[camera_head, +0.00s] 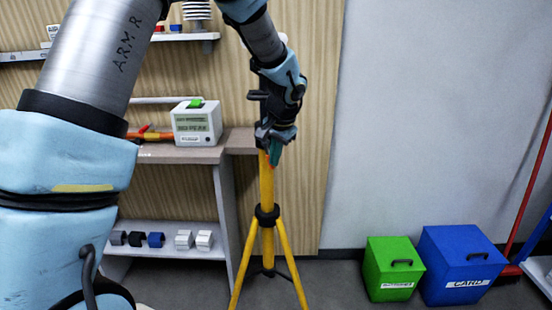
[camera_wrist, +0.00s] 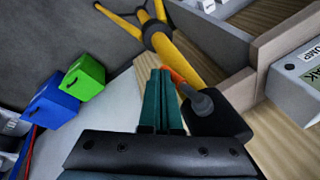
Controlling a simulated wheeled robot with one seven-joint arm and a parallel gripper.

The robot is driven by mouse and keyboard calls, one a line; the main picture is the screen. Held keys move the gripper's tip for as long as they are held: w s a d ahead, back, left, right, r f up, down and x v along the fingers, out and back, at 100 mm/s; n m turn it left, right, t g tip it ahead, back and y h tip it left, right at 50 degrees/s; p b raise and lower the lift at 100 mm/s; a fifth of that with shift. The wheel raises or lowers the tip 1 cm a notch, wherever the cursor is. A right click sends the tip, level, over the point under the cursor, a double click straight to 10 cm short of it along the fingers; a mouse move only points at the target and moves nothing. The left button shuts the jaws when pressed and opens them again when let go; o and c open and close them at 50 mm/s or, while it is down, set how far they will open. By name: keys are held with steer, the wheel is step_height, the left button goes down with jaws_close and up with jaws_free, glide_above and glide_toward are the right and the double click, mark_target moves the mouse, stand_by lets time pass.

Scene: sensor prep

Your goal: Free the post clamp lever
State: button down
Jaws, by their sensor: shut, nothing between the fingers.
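The yellow post (camera_head: 267,185) stands upright on a tripod; in the wrist view its yellow shaft (camera_wrist: 180,57) runs up to the left. A black clamp block (camera_wrist: 217,120) with a dark grey round pivot (camera_wrist: 202,103) shows on it. An orange-red piece, seemingly the clamp lever (camera_wrist: 177,76), lies beside my fingertips, partly hidden behind them. My gripper (camera_head: 274,156) is at the upper part of the post, pointing down. Its teal fingers (camera_wrist: 160,82) are together and empty, just left of the lever in the wrist view. I cannot tell whether they touch it.
A bench (camera_head: 180,154) with a white display box (camera_head: 197,123) stands left of the post. A lower shelf (camera_head: 165,249) holds several small blocks. Green (camera_head: 390,270) and blue (camera_head: 452,268) bins stand on the floor at the right. The floor between post and bins is clear.

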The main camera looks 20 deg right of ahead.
steer(key=shift+w+a+f+t+y+b, duration=0.15)
steer(key=shift+a+f+t+y+b, duration=0.15)
steer(key=shift+y+b, duration=0.3)
steer(key=shift+r, duration=0.1)
steer(key=shift+r+p, duration=0.5)
steer(key=shift+r, duration=0.25)
steer(key=shift+d, duration=0.1)
